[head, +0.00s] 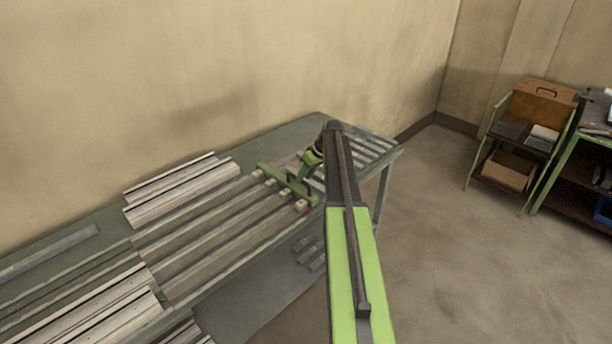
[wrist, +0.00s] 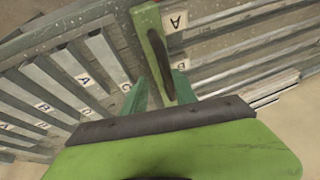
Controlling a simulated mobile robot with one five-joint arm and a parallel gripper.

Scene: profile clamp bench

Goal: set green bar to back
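The green bar (head: 285,184) lies across the grey rails on the bench in the head view, near the bench's far end. In the wrist view the green bar (wrist: 158,50) runs from the top edge down between my fingers. My gripper (head: 306,168) is low over the bench at the bar's right half. In the wrist view my gripper (wrist: 160,82) has its two teal fingers apart, one on each side of the bar. A gap shows at the left finger; the right finger is close to the bar, and contact is unclear.
Parallel rails (head: 205,235) run along the bench, with pale blocks near the bar. Lettered white labels (wrist: 85,80) sit among slats in the wrist view. Pale profiles (head: 185,190) lie along the wall side. A shelf cart (head: 520,140) stands far right; the floor between is clear.

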